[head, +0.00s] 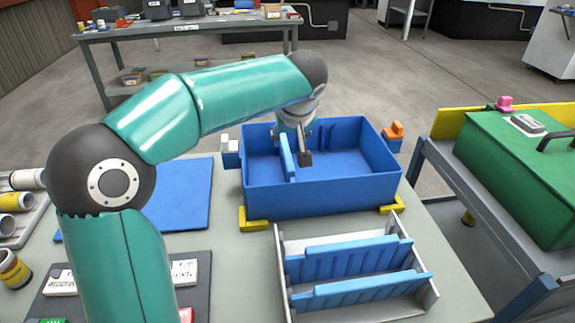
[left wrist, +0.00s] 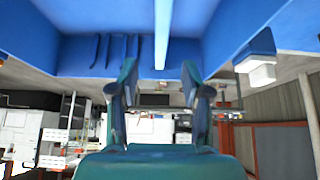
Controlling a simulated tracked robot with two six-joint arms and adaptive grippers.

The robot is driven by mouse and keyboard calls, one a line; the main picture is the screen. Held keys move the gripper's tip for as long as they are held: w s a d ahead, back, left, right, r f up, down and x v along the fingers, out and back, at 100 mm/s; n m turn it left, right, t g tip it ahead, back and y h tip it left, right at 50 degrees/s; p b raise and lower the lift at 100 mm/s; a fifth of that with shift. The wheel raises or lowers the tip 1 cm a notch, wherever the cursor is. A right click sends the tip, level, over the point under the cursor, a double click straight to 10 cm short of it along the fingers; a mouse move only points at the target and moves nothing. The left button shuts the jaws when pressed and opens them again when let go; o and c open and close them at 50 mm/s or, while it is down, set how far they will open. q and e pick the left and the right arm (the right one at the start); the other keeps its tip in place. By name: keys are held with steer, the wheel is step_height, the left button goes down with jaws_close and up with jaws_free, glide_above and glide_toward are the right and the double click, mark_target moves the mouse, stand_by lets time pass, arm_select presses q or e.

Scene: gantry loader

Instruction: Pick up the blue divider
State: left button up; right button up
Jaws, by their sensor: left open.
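A blue divider (head: 287,158) stands upright inside the large blue bin (head: 320,196), left of its middle. My left gripper (head: 300,152) reaches down into the bin at this divider; a dark finger shows just to its right. In the left wrist view the open left gripper (left wrist: 159,76) has its two fingers apart, with the divider's light blue edge (left wrist: 162,35) lined up between them. Contact cannot be told. Two more blue dividers, a rear one (head: 350,256) and a front one (head: 358,289), lie in a grey rack (head: 282,262) in front of the bin. My right gripper is not in view.
Yellow corner brackets (head: 254,222) sit at the bin's front corners. A blue mat (head: 185,195) lies left of the bin. A cart with a green case (head: 510,170) stands at the right. Cylinders (head: 12,222) lie at the far left.

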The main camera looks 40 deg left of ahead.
mark_target(287, 151)
arm_select(q)
steer(key=x, duration=0.4)
steer(key=shift+f, duration=0.15)
steer(key=shift+x, duration=2.65)
steer(key=shift+s+d+f, duration=0.1)
steer(key=shift+s, duration=0.05)
steer(key=shift+c, duration=0.3)
jaws_close()
